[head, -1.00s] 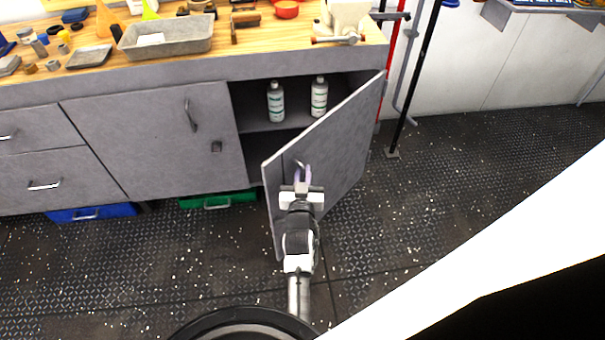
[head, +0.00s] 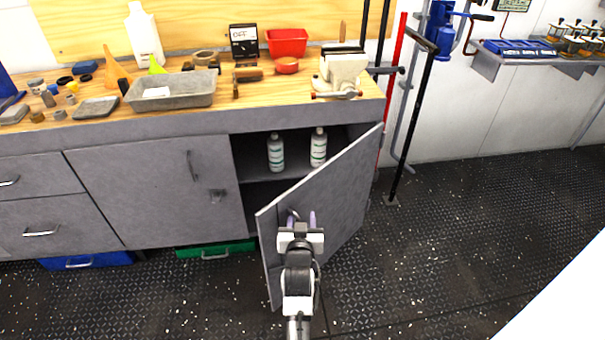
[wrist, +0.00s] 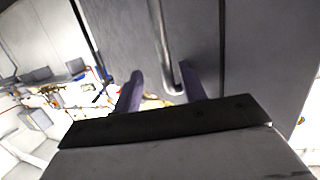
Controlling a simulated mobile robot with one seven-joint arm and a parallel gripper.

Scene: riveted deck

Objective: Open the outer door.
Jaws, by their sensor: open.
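The outer door (head: 335,195) is a grey cabinet door, hinged on its right side. It stands swung out from the bench, with the shelf behind it exposed. My gripper (head: 302,218) is at the door's front face, near its free left edge, with its purple fingers spread. In the wrist view, my gripper (wrist: 160,85) is open, and the metal bar handle (wrist: 162,45) runs down between the fingers, closer to the right one. I cannot tell whether either finger touches it. In the head view the handle is mostly hidden by my gripper.
Two white bottles (head: 276,153) (head: 318,148) stand inside the cabinet. A closed left door (head: 150,200) and drawers (head: 40,215) adjoin it. Green (head: 215,250) and blue (head: 85,261) bins sit beneath. A black pole (head: 411,130) stands right of the door. The floor (head: 460,230) at right is clear.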

